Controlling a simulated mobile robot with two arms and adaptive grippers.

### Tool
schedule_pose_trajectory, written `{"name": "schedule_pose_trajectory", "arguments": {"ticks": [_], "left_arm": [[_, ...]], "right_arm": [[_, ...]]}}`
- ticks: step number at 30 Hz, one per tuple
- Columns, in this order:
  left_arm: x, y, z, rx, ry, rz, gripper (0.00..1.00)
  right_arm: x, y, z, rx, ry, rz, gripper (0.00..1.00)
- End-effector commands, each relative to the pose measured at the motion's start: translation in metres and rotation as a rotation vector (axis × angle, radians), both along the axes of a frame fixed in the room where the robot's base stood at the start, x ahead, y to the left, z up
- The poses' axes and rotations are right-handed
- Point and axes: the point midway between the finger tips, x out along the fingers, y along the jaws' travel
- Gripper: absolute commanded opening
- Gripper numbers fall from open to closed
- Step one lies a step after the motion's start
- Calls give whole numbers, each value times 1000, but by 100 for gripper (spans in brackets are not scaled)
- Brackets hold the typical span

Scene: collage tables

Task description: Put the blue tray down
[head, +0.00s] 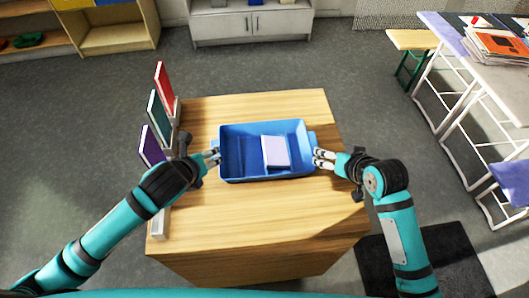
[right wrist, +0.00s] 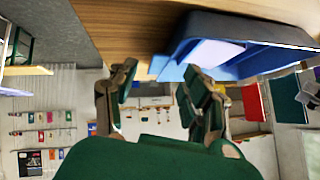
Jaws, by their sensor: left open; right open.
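The blue tray (head: 232,175) rests on the wooden table (head: 270,215), with a pale lilac book or block (head: 275,152) lying inside it. My left gripper (head: 215,156) is open at the tray's left end, close to its handle. My right gripper (head: 318,158) is open at the tray's right end, by the other handle. In the right wrist view the fingers of the right gripper (right wrist: 155,82) are spread apart, with the tray (right wrist: 270,32) beyond them. Whether any fingertip touches a handle is hard to tell.
Red (head: 164,84), teal (head: 158,115) and purple (head: 151,147) upright panels stand along the table's left edge in a pale rack. Bare tabletop lies in front of and behind the tray. A white-legged table (head: 480,75) with papers stands at right.

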Motion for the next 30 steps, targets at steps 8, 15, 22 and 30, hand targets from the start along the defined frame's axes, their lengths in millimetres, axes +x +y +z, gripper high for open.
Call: {"name": "schedule_pose_trajectory", "arguments": {"ticks": [8,15,22,30], "left_arm": [[0,0,0,0,0,0,49],[0,0,0,0,0,0,49],[0,0,0,0,0,0,49],[0,0,0,-1,0,-1,49]], "right_arm": [[-21,-10,21,0,0,0,49],[-23,-10,23,0,1,0,49],[-23,-10,23,0,0,0,49],[-23,-10,23,0,1,0,49]]}}
